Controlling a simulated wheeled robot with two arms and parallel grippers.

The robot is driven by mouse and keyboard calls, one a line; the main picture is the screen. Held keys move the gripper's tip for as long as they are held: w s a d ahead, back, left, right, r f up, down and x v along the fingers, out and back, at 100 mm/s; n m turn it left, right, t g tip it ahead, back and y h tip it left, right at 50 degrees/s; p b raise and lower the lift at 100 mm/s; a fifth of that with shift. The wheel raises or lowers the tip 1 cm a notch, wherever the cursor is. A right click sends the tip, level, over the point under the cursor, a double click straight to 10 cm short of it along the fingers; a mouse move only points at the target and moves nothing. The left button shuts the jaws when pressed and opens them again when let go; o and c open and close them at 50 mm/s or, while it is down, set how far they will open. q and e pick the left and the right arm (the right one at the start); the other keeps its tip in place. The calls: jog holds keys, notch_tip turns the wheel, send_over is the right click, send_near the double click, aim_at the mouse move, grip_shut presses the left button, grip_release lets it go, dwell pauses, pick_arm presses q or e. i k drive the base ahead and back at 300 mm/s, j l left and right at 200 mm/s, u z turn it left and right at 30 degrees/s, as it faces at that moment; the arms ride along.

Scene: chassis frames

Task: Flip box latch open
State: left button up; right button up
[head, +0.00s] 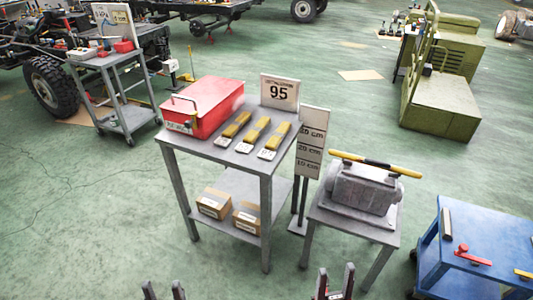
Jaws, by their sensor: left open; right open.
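A red box (205,103) with a closed lid stands at the left end of a grey metal table (222,155). My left gripper (164,291) is at the bottom edge of the view, open and empty, well short of the table. My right gripper (335,283) is also at the bottom edge, to the right, open and empty. Neither touches the box.
Cartons (214,203) sit on the lower shelf. A height sign (312,140), a grey machine on a stand (362,187) and a blue cart (475,240) are to the right. Floor before the table is clear.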

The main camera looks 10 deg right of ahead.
aim_at(188, 124)
jog(key=i+j, duration=0.2)
jog(key=i, duration=0.2)
jog(key=i+j+u, duration=0.15)
jog(key=i, duration=0.25)
jog(key=i+j, duration=0.2)
jog(key=i, duration=0.2)
